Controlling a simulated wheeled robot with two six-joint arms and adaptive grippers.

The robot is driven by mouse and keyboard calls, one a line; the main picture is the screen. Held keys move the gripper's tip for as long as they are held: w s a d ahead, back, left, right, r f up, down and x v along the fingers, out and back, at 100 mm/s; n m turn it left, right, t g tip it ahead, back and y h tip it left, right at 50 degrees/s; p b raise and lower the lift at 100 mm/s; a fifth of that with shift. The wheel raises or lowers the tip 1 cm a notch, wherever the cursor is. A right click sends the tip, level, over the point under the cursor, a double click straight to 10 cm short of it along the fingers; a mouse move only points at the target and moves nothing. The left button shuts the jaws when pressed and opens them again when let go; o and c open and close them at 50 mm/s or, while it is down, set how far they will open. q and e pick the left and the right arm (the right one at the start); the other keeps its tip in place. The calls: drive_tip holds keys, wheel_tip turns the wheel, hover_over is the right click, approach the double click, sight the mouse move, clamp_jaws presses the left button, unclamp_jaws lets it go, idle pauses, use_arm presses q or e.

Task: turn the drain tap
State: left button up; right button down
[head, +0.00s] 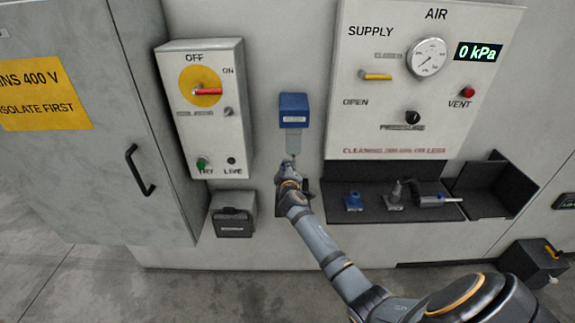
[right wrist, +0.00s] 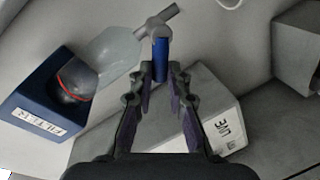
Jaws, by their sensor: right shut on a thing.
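The filter has a blue head (head: 293,110) on the wall panel and a clear bowl (head: 294,142) hanging below it. In the right wrist view the blue head (right wrist: 40,92) carries a filter label, and the clear bowl (right wrist: 105,58) shows a red ring. The drain tap (right wrist: 159,58) is a grey fitting with a blue lever at the end of the bowl. My right gripper (right wrist: 160,74) is shut on the blue lever, with one finger on each side. In the head view my right gripper (head: 289,175) is just under the bowl, hiding most of the tap. My left gripper is out of view.
An isolator box (head: 205,110) with a red handle is to the left. The air panel (head: 400,110), reading 0 kPa, is to the right. Below it a dark shelf (head: 335,212) holds several small parts. A grey cabinet (head: 90,130) stands at far left.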

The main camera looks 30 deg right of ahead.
drive_tip(key=shift+w+a+f+n+g+h, duration=0.15)
drive_tip(key=shift+f+n+h, duration=0.15)
drive_tip(key=shift+n, duration=0.6)
drive_tip(key=shift+a+f+n+g+h, duration=0.15)
drive_tip(key=shift+f+n, duration=0.3)
drive_tip(key=shift+n, duration=0.45)
drive_tip(key=shift+w+a+f+n+g+h, duration=0.1)
drive_tip(key=shift+f+n+g+h, duration=0.2)
drive_tip(key=shift+n, duration=0.6)
drive_tip(key=shift+f+b, duration=0.1)
drive_tip(key=shift+b, duration=0.2)
drive_tip(key=c, duration=1.3)
unclamp_jaws()
drive_tip(key=v, duration=1.2)
